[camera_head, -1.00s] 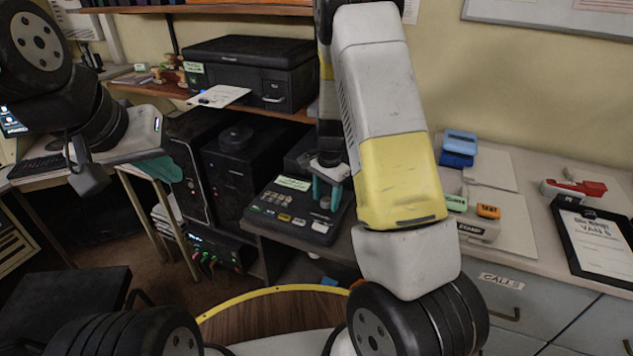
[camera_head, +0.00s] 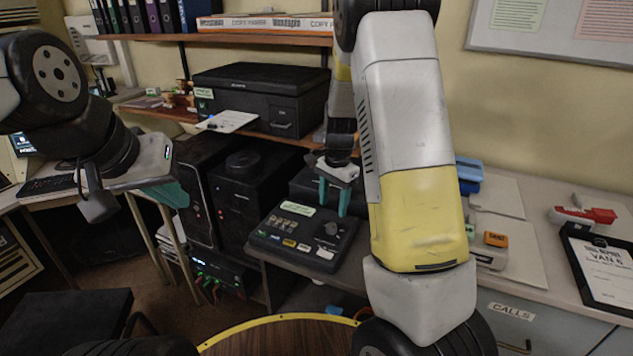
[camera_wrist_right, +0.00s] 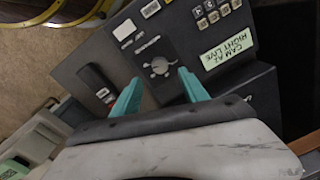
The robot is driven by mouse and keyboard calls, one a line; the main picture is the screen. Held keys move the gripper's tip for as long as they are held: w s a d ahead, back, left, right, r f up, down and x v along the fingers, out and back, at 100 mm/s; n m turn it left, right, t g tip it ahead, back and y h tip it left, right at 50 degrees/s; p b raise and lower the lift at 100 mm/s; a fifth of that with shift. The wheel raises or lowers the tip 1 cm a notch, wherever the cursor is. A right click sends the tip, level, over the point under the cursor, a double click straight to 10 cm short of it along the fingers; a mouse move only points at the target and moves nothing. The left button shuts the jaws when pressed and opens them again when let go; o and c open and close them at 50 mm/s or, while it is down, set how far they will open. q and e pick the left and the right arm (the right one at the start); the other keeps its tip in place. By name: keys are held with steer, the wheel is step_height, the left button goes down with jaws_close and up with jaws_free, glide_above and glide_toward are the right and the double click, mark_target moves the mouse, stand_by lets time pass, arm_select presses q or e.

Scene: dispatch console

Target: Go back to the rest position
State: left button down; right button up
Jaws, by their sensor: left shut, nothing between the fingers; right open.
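A dark control console (camera_head: 277,243) with buttons, a round knob (camera_head: 331,228) and a pale green label stands on the desk in the head view. My right gripper (camera_head: 334,205) points down with its teal fingers spread, above the knob and apart from it, holding nothing. In the right wrist view the two fingertips (camera_wrist_right: 162,85) frame the lower side of the knob (camera_wrist_right: 158,66), and the label (camera_wrist_right: 228,52) shows beside it.
A black printer (camera_head: 262,97) sits on a shelf behind. A clipboard (camera_head: 604,268), a red stapler (camera_head: 583,215) and a blue holder (camera_head: 468,175) are on the desk at right.

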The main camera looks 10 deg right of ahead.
steer(key=s+a+r+n+t+y, duration=0.1)
steer(key=s+r+n+t, duration=0.4)
steer(key=s+r+n, duration=0.6)
steer(key=s+a+r, duration=0.1)
steer(key=s+r, duration=1)
steer(key=s, duration=0.2)
steer(key=shift+a+t+y, duration=0.15)
steer(key=shift+t+y, duration=0.25)
